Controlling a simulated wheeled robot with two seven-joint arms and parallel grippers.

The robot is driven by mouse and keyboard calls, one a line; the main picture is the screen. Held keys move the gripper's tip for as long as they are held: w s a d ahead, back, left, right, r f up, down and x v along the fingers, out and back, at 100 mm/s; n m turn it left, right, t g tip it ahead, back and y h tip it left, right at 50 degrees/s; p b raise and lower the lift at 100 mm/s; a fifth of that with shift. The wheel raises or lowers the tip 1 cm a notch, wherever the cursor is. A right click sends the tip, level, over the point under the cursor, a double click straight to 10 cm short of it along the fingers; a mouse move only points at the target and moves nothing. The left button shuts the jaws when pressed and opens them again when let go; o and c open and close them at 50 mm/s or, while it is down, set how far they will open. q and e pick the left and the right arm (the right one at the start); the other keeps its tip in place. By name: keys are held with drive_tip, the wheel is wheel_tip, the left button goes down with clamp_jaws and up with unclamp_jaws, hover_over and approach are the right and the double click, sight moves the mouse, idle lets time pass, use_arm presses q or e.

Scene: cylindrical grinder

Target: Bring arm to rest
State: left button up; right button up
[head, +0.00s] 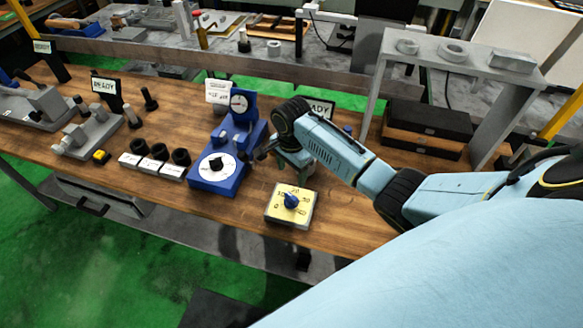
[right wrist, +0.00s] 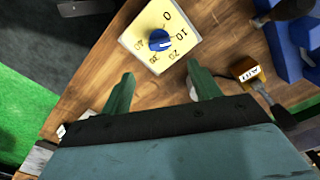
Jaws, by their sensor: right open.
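My right arm comes in from the right in the head view. Its gripper (head: 292,160) hangs over the wooden bench, just behind a yellow dial box with a blue knob (head: 291,200) and right of a blue gauge fixture (head: 219,165). In the right wrist view the two green fingers (right wrist: 163,86) are spread with nothing between them. The dial box (right wrist: 160,38) lies beyond the fingertips, apart from them. The fingers are hard to make out in the head view. My left gripper is not in view.
Black rings on white labelled blocks (head: 156,160) stand left of the fixture. A grey raised stand (head: 455,55) and black boxes (head: 428,128) are at the right rear. READY signs stand along the bench. Bare wood (head: 345,215) lies right of the dial box.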

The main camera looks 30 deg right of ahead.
drive_tip(key=shift+r, duration=0.4)
drive_tip(key=s+a+f+n+t, duration=0.1)
drive_tip(key=s+a+n, duration=0.35)
drive_tip(key=s, duration=0.25)
drive_tip(key=s+a+f+n+t, duration=0.1)
drive_tip(key=s+a+n, duration=0.2)
drive_tip(key=s+n, duration=0.35)
drive_tip(key=s+r+n+t, duration=0.2)
drive_tip(key=s+r+n, duration=0.5)
drive_tip(key=s, duration=0.5)
wheel_tip(320, 180, down, 34)
drive_tip(key=s+g+b, duration=0.2)
drive_tip(key=b, duration=0.7)
drive_tip(key=s+d+f+b, duration=0.1)
drive_tip(key=s+f+b, duration=0.3)
drive_tip(key=s+f, duration=0.4)
drive_tip(key=s+d+f+g+b, duration=0.1)
drive_tip(key=s+f+b, duration=0.3)
drive_tip(key=s+f, duration=0.4)
wheel_tip(320, 180, down, 8)
drive_tip(key=shift+s+d+r+b, duration=0.2)
drive_tip(key=shift+s+d+b, duration=0.15)
drive_tip(key=shift+d, duration=0.1)
